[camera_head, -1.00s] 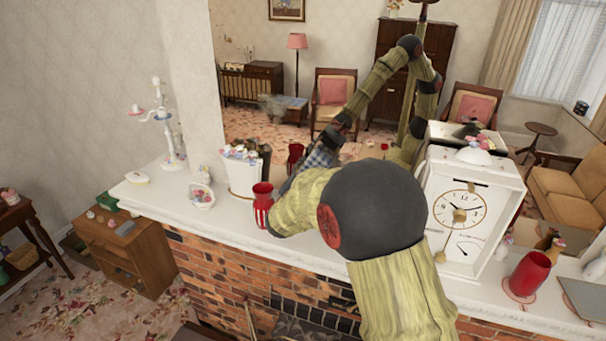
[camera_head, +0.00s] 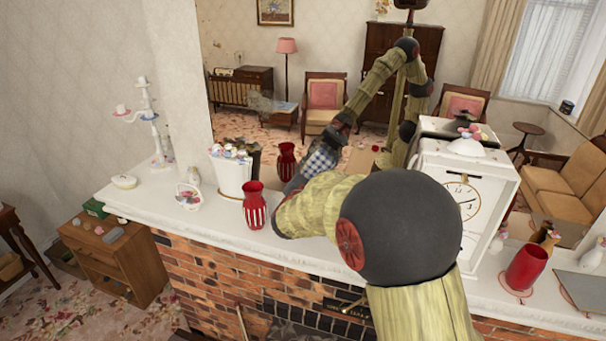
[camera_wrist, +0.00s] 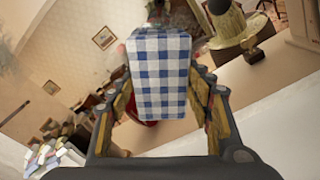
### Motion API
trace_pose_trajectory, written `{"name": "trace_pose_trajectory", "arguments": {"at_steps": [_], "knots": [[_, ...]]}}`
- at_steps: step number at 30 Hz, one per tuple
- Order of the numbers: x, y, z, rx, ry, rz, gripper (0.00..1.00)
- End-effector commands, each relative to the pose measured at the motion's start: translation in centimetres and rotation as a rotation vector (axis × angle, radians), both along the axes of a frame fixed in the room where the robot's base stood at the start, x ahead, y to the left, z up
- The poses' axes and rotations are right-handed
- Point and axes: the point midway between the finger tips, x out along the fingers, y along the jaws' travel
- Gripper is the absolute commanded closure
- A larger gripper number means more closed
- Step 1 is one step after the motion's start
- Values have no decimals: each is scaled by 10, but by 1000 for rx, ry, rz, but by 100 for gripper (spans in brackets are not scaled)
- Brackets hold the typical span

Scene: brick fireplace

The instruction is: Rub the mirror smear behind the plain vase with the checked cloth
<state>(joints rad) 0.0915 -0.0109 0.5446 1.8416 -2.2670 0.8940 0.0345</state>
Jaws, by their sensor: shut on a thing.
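The blue-and-white checked cloth (camera_wrist: 160,75) is a folded pad between the fingers of my gripper (camera_wrist: 163,90), which is shut on it. In the head view a checked patch (camera_head: 322,160) shows past my forearm, seemingly the cloth's reflection; my real gripper is mostly hidden there. The plain red vase (camera_head: 527,266) stands on the mantel at the right, beyond the clock. The mirror (camera_head: 240,120) rises behind the mantel. I cannot make out a smear behind the plain vase.
A red-and-white striped vase (camera_head: 255,206) stands left of my forearm, beside a white flower pot (camera_head: 232,178). The tall white clock (camera_head: 462,195) stands between my arm and the plain vase. A small basket (camera_head: 188,198) and candelabrum (camera_head: 152,125) are farther left on the mantel (camera_head: 155,205).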

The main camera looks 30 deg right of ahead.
Motion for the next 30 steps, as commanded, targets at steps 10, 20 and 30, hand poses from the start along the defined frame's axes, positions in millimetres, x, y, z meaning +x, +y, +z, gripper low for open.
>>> {"name": "trace_pose_trajectory", "arguments": {"at_steps": [10, 20, 30], "knots": [[-14, -18, -2, 0, 0, -1, 69], [-28, -32, -3, 0, -2, -3, 69], [-37, -43, -1, 1, -2, -3, 69]]}}
